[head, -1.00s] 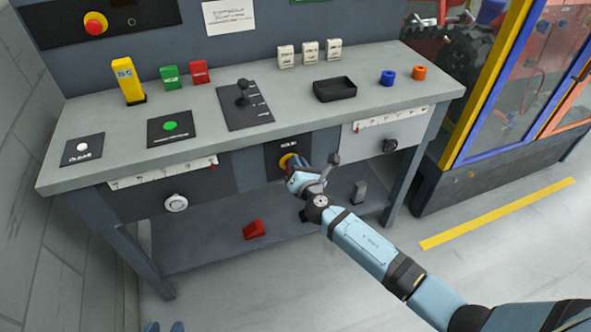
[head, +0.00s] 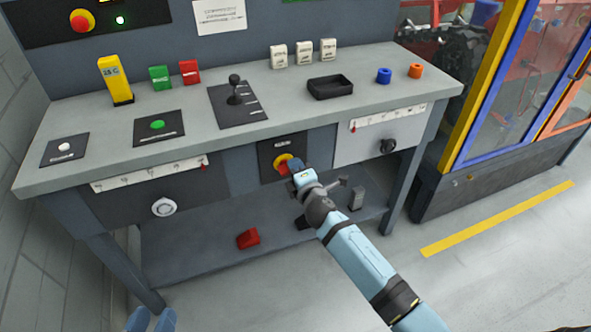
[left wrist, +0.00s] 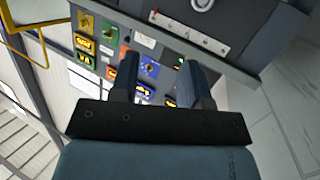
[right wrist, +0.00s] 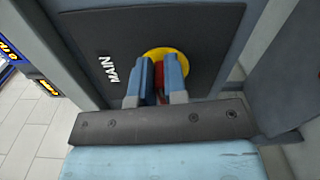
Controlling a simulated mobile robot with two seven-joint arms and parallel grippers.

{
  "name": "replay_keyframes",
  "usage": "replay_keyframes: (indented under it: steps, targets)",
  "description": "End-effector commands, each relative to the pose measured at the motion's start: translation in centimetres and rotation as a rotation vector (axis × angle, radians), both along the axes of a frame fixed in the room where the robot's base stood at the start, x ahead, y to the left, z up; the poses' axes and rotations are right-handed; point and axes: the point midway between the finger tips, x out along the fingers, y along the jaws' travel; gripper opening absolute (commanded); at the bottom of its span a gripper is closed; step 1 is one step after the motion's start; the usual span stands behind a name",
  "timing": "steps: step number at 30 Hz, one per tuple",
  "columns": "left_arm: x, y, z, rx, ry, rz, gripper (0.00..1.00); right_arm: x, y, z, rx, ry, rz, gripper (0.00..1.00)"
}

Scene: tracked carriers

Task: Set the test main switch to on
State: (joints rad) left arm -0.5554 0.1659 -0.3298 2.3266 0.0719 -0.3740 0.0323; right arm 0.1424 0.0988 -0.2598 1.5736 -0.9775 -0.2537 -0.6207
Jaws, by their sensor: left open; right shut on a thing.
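The main switch (head: 281,160) is a red handle on a yellow disc, on a dark plate on the front of the bench. In the right wrist view, the plate reads "MAIN" and the red handle (right wrist: 159,76) sits between the fingers. My right gripper (head: 293,168) is shut on this handle, and its fingers hide part of it. My left gripper (left wrist: 155,78) is open and empty. Its blue fingertips show at the lower left edge of the head view (head: 151,320), well away from the switch.
The bench top (head: 300,108) holds a lever (head: 234,92), a black tray (head: 330,87), push buttons and coloured blocks. A panel with a red emergency button (head: 82,21) and a lit lamp (head: 120,20) stands behind. A red block (head: 248,238) lies on the lower shelf.

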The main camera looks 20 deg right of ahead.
Motion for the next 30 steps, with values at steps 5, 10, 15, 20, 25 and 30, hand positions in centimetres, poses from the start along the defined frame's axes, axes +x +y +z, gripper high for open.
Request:
replay_keyframes:
  steps: [5,10,15,20,25,30]
  targets:
    - [0.1,-0.3,0.4,-0.017,-0.024,-0.004,0.43,-0.1,0.1,-0.3,0.084,0.004,0.002,0.0]
    - [0.1,-0.4,0.5,-0.023,-0.031,-0.006,0.43,0.0,0.1,-0.4,0.129,0.006,0.001,0.0]
    - [0.1,-0.4,0.8,-0.028,-0.039,-0.007,0.43,0.0,0.0,-0.4,0.146,0.006,0.001,0.0]
    - [0.2,-0.4,1.1,-0.029,-0.045,-0.007,0.43,0.0,0.0,-0.4,0.148,0.006,0.001,0.0]
    - [0.2,-0.4,1.1,-0.029,-0.046,-0.007,0.43,0.0,0.0,-0.4,0.147,0.006,0.001,0.0]
    - [0.2,-0.4,1.1,-0.029,-0.046,-0.007,0.43,0.0,0.0,-0.4,0.147,0.006,0.001,0.38]
